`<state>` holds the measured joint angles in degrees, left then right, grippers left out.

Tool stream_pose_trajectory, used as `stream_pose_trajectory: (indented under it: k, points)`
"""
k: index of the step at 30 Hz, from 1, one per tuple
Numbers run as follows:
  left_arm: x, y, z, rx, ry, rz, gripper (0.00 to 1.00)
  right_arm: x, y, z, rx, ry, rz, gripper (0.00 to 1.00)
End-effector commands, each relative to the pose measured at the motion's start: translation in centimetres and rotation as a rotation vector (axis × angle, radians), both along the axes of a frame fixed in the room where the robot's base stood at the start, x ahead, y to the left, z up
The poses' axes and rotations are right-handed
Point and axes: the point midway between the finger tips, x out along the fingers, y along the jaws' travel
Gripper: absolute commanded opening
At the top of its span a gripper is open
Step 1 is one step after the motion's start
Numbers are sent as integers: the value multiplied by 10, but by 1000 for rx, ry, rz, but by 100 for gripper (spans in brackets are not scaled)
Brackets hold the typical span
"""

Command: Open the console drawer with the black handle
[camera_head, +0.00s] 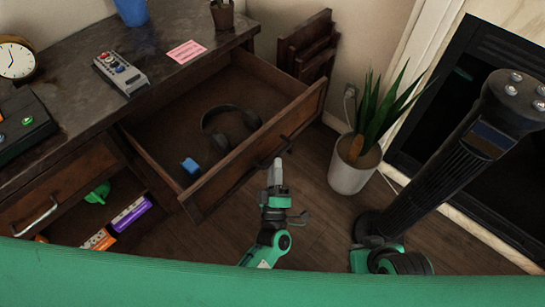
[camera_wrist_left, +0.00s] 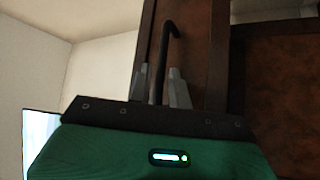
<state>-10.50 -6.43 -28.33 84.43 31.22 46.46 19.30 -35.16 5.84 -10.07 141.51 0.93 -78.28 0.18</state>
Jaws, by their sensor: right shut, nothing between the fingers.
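The console drawer (camera_head: 245,170) is pulled well out of the dark wooden console. Its black handle (camera_head: 285,145) is on the front panel. My left gripper (camera_head: 277,168) is at the handle. In the left wrist view the black handle (camera_wrist_left: 170,40) runs down between the two grey fingers of my left gripper (camera_wrist_left: 160,90). The fingers stand apart, with gaps showing beside the bar. Black headphones (camera_head: 222,127) and a small blue object (camera_head: 190,165) lie inside the drawer. My right gripper cannot be made out; only green and black arm parts show at lower right.
A potted plant (camera_head: 352,176) stands right of the drawer, beside a tall black tower (camera_head: 435,165) and a fireplace. A grey device (camera_head: 120,72) and a pink note (camera_head: 187,51) lie on the console top. A lower drawer at left has a silver handle (camera_head: 35,215).

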Motion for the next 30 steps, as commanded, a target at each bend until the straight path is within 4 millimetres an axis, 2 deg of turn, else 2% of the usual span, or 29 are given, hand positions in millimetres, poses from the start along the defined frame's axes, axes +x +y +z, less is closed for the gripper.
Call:
stream_pose_trajectory:
  k: [6, 13, 19, 30]
  points:
    - [-49, -2, -21, 1, 3, -2, 20, 3, 4, -2, 8, -17, 5, 0]
    - [-85, -3, -35, 0, 0, -1, 20, 6, 7, -5, 17, -38, 10, 0]
    - [-96, -4, -39, -1, -2, -1, 20, 6, 8, -5, 20, -45, 12, 0]
    - [-97, -4, -39, -1, -2, 0, 20, 6, 8, -3, 22, -48, 13, 0]
